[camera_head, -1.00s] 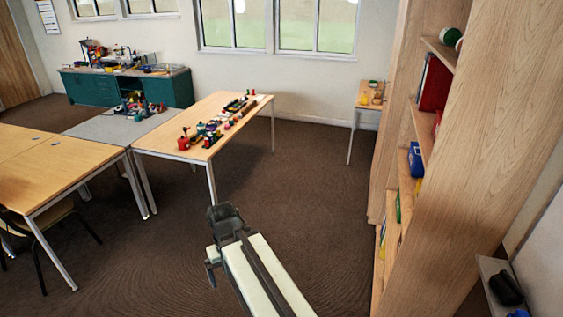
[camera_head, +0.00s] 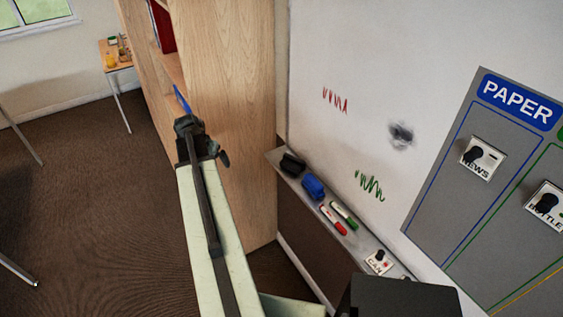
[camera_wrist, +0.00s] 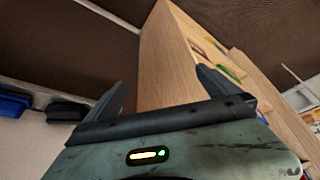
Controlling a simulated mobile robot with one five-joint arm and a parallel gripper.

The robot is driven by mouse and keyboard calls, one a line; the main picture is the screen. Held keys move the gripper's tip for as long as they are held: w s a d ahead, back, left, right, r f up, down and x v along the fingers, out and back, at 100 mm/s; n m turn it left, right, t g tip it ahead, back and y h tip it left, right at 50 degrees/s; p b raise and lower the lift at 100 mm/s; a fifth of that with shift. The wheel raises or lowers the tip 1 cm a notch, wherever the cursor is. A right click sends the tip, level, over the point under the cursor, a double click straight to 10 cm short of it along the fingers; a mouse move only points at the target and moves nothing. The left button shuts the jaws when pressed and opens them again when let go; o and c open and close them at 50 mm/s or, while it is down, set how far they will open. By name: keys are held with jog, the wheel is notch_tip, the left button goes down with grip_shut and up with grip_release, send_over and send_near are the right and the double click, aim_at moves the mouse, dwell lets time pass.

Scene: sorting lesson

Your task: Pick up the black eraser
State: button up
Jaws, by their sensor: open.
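The black eraser (camera_head: 292,163) lies at the left end of the whiteboard's ledge (camera_head: 355,246), beside the bookcase. It also shows in the wrist view (camera_wrist: 68,112), left of my gripper's left finger. A blue eraser (camera_head: 313,187) lies to its right on the ledge and shows at the left edge of the wrist view (camera_wrist: 14,103). My gripper (camera_head: 203,138) is in front of the bookcase side, left of the black eraser and apart from it. In the wrist view my gripper (camera_wrist: 161,78) has its two fingers spread with nothing between them.
A red marker (camera_head: 333,220), a green marker (camera_head: 344,214) and a white card marked CAN (camera_head: 379,262) lie along the ledge. The tall wooden bookcase (camera_head: 235,120) stands just left of the whiteboard (camera_head: 345,60). A grey PAPER panel (camera_head: 450,190) is at right. Open carpet lies left.

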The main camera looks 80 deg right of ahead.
jog(key=s+d+r+m+g, duration=0.1)
jog(key=s+d+m, duration=0.4)
jog(key=s, duration=1.2)
jog(key=p, duration=0.1)
send_over(292, 162)
jog(key=w+a, duration=0.1)
jog(key=a, duration=0.1)
jog(key=shift+w+r+g, duration=0.15)
jog(key=shift+r+g, duration=0.2)
jog(key=shift+g, duration=0.05)
jog(key=b+x, duration=0.7)
jog(key=x, duration=0.1)
jog(key=shift+a+f+b, duration=0.25)
jog(key=shift+a+b, duration=0.05)
jog(key=shift+a, duration=0.05)
jog(key=shift+r, duration=0.2)
jog(key=c, duration=1.1)
